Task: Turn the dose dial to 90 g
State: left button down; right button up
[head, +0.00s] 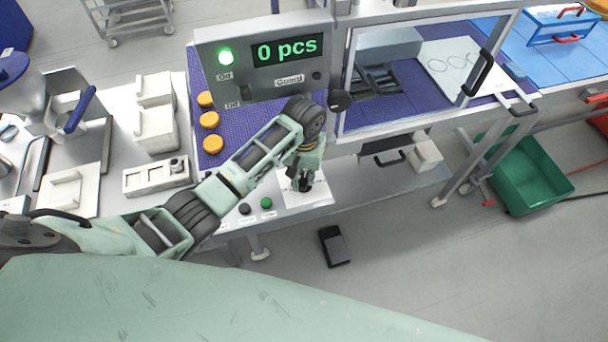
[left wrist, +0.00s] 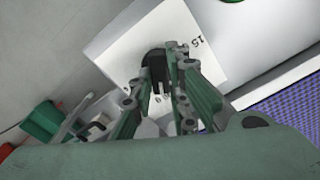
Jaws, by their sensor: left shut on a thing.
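The dose dial is a black knob (left wrist: 152,58) on a white scale plate (left wrist: 118,42) with printed numbers; "15" can be read in the left wrist view, the other marks are partly hidden. In the head view the plate (head: 317,197) lies at the front edge of the machine, below the display. My left gripper (head: 304,181) reaches down onto the dial and is shut on it. In the left wrist view its two green fingers (left wrist: 165,62) stand at the knob. The dial's pointer reading cannot be made out. My right gripper is not in view.
A display box (head: 285,52) reads "0 pcs" with a green lamp lit. A black button (head: 245,209) and a green button (head: 266,202) sit left of the dial plate. Yellow round pieces (head: 211,144) lie on the purple surface. A black pedal (head: 335,246) is on the floor.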

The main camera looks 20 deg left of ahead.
aim_at(304, 179)
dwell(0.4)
pick_arm(q)
jog(key=c, duration=1.7)
grip_release()
notch_tip(304, 179, up, 8)
jog(key=shift+f, duration=0.2)
